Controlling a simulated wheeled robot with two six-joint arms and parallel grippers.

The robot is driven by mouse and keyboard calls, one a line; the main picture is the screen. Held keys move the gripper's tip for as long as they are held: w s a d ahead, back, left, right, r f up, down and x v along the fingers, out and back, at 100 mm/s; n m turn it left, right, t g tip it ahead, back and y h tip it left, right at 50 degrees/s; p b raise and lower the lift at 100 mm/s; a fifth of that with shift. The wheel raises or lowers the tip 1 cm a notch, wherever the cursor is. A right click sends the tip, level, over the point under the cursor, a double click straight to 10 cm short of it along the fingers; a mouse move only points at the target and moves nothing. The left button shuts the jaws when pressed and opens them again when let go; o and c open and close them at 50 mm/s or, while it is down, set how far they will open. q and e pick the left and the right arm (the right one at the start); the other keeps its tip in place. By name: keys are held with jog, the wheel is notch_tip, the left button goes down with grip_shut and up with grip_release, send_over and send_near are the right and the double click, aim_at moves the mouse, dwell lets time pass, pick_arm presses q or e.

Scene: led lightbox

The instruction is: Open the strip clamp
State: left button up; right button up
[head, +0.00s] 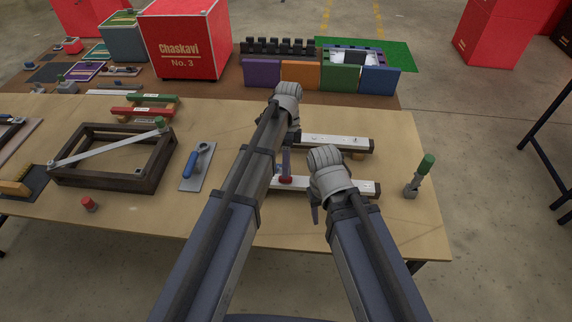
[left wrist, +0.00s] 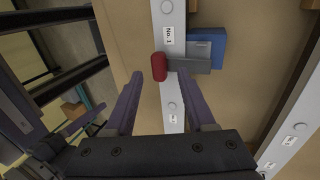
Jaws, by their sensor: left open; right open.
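The strip clamp (left wrist: 190,65) has a red knob (left wrist: 159,67), a grey plate and a blue block in the left wrist view. It lies across a white light strip (left wrist: 172,95). In the head view its red part (head: 286,180) shows on the near strip (head: 362,187), the rest partly behind my arm. My left gripper (left wrist: 160,73) is open, its fingertips on either side of the red knob, with gaps visible. In the head view my left gripper (head: 286,160) is mostly hidden by its arm. My right gripper (head: 315,211) is open over the near strip, largely hidden behind its wrist.
A second strip (head: 335,142) lies behind. A green-handled tool (head: 420,175) stands at right. Coloured blocks (head: 300,74) line the back. The front right table is clear.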

pick_arm(q)
jog(key=p+v, duration=0.7)
jog(key=shift+w+r, duration=0.2)
jog(key=shift+r, duration=0.15)
jog(key=s+f+n+t+y, duration=0.1)
jog(key=s+n+t, duration=0.3)
jog(key=s+n, duration=1)
jog(key=s, duration=0.4)
jog(key=shift+s+f, duration=0.2)
jog(key=shift+s, duration=0.05)
jog(key=shift+o, duration=0.4)
jog(key=shift+w, duration=0.1)
jog(key=o, duration=0.4)
jog(key=w+n, duration=0.1)
jog(key=w, duration=0.3)
jog(key=w+n, duration=0.1)
jog(key=w, duration=0.4)
jog(key=w+n+h, duration=0.1)
jog(key=w+n, duration=0.1)
jog(key=w, duration=0.3)
jog(key=shift+f, duration=0.25)
jog(key=shift+s, duration=0.25)
